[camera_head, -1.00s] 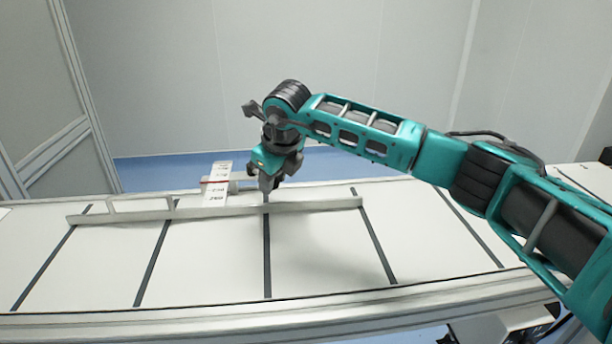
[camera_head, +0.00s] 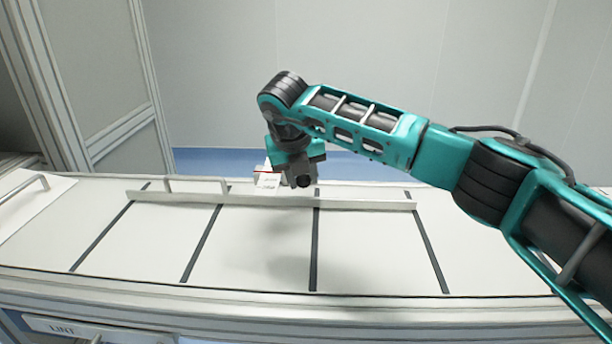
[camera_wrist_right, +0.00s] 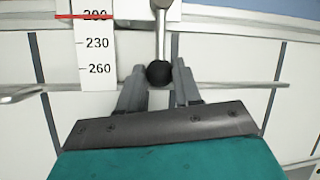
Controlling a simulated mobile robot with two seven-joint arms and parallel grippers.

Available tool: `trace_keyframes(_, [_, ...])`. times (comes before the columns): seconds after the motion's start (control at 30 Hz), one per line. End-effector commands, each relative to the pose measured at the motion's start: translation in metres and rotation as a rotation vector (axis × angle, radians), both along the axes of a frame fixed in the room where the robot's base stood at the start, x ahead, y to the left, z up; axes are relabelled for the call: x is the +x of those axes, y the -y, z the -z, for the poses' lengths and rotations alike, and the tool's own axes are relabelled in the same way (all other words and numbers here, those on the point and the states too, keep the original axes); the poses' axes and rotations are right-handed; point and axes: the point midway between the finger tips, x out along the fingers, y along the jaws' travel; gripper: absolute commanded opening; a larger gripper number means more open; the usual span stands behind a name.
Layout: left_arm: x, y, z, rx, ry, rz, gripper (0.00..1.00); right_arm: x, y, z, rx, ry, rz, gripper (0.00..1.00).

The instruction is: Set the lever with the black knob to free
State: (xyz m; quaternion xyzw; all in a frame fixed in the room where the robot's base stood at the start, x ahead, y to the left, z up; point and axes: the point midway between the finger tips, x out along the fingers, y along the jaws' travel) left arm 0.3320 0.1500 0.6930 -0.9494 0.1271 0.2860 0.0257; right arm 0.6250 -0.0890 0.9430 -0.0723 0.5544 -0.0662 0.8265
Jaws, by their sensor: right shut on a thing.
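The lever (camera_wrist_right: 162,38) is a thin metal rod ending in a round black knob (camera_wrist_right: 159,73) in the right wrist view. The knob sits between the two fingers of my right gripper (camera_wrist_right: 158,84), which is shut on it. In the head view my right gripper (camera_head: 300,172) points down above the far side of the white table, with the dark knob (camera_head: 303,181) at its tip. The lever's base and any free mark are not visible. My left gripper is not in view.
A white scale (camera_wrist_right: 97,55) with a red line stands beside the lever; its upper part also shows in the head view (camera_head: 268,181). A long metal rail (camera_head: 190,198) runs across the white striped table (camera_head: 260,245). A panel with a handle (camera_head: 25,190) lies at left.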

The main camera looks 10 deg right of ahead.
Motion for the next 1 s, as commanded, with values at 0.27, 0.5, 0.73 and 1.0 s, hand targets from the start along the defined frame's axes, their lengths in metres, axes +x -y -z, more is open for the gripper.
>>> trace_keyframes(0.27, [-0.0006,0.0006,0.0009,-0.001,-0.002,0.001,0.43,0.0003,-0.0020,-0.0008,0.003,0.002,0.010,0.00])
trace_keyframes(0.5, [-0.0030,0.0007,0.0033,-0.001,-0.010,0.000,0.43,0.0004,-0.0023,-0.0009,0.004,0.003,0.008,0.39])
trace_keyframes(0.73, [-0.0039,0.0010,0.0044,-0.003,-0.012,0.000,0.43,0.0004,-0.0016,-0.0004,0.002,0.002,0.009,0.58])
trace_keyframes(1.0, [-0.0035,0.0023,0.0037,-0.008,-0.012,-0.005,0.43,-0.0006,-0.0017,-0.0030,0.002,0.002,0.008,0.58])
